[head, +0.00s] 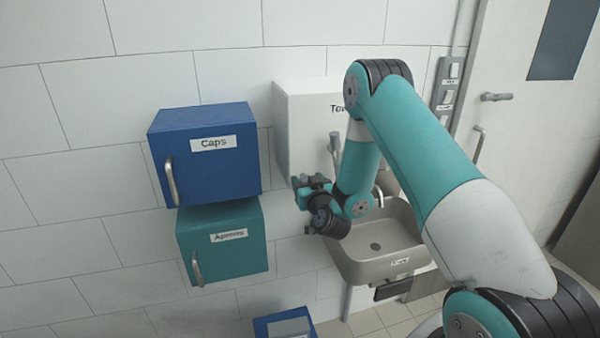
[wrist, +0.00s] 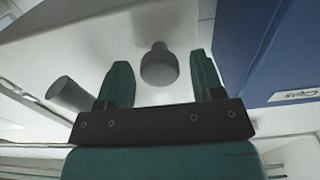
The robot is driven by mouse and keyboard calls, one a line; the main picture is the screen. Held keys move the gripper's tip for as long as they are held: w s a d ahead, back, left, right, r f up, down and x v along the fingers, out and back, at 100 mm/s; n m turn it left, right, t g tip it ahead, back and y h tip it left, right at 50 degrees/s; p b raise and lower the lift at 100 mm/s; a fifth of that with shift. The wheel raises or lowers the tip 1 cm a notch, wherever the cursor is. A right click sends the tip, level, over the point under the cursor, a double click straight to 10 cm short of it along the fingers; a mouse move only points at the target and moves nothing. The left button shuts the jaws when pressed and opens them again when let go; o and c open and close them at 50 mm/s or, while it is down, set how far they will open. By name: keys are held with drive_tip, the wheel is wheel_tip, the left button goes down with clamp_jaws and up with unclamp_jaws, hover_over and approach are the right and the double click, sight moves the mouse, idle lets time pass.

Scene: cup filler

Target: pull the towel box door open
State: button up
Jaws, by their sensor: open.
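The white towel box (head: 302,112) hangs on the wall in the head view, its label partly hidden by my arm. A grey handle-like part (head: 335,146) shows at its front beside my arm. My gripper (head: 300,190) is at the box's lower left in the head view. In the wrist view my gripper (wrist: 160,72) is open, its two green fingers apart. A rounded grey piece (wrist: 158,66) shows between the fingers against the white box surface (wrist: 110,45). I cannot tell whether the fingers touch it. A grey cylinder (wrist: 70,94) lies left of the fingers.
The blue Caps box (head: 205,160) hangs left of the towel box and shows close on the right in the wrist view (wrist: 285,60). The teal Aprons box (head: 222,245) is below it. A sink (head: 375,248) stands below the towel box. A door is at right.

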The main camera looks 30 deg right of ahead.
drive_tip(key=shift+w+d, duration=0.15)
drive_tip(key=shift+w, duration=0.55)
clamp_jaws()
drive_tip(key=shift+f+b, duration=0.1)
drive_tip(key=shift+b, duration=0.4)
